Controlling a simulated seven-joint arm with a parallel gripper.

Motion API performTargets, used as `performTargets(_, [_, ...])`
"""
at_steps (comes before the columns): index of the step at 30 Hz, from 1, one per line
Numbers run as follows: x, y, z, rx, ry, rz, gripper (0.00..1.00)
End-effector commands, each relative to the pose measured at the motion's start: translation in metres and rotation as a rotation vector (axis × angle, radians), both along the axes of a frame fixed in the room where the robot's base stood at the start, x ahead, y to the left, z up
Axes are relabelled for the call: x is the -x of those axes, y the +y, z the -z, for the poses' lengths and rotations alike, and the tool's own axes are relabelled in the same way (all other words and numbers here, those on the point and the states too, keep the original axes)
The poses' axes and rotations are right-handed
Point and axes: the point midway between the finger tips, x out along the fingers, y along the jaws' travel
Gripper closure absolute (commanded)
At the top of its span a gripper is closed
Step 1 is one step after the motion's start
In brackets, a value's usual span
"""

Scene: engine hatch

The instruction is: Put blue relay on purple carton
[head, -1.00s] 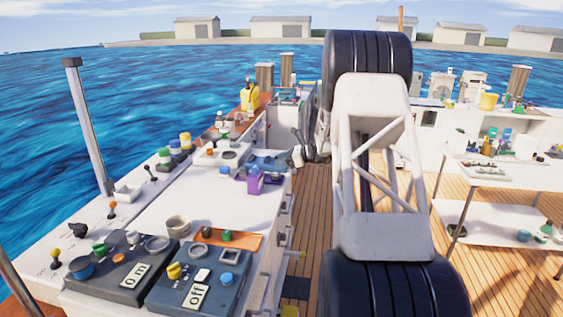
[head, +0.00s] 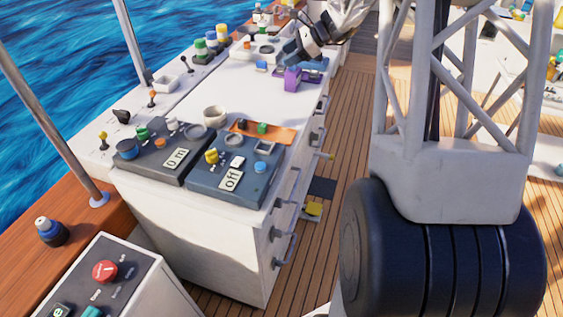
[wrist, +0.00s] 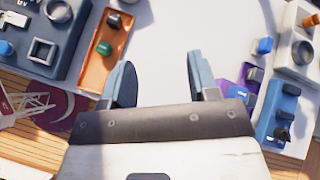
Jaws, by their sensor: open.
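The purple carton (head: 292,80) stands on the white counter near its right edge, and part of it shows in the wrist view (wrist: 245,82), right of my gripper. A small blue block (head: 261,66), which looks like the blue relay, sits on the counter left of the carton. It appears in the wrist view (wrist: 264,46) near the upper right. My gripper (wrist: 163,78) is open over bare white counter, with nothing between its fingers. In the head view my gripper (head: 297,50) is just beyond the carton, above the counter.
An orange tray (head: 279,136) with small parts lies at the counter's near end, beside a blue-grey panel with an "Off" label (head: 230,179). A pale ring-shaped cup (head: 214,114) stands behind it. The counter's middle is clear. Drawer handles stick out along its right side.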

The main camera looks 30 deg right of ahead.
Motion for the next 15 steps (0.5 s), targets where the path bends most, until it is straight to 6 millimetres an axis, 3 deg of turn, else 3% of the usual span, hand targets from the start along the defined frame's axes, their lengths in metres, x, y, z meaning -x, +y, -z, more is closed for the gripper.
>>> performTargets(1, [0.011, 0.018, -0.009, 0.038, -0.011, -0.04, 0.45])
performTargets(6, [0.049, 0.066, -0.025, 0.165, -0.044, -0.178, 0.45])
performTargets(15, [0.125, 0.137, -0.045, 0.383, -0.114, -0.427, 0.45])
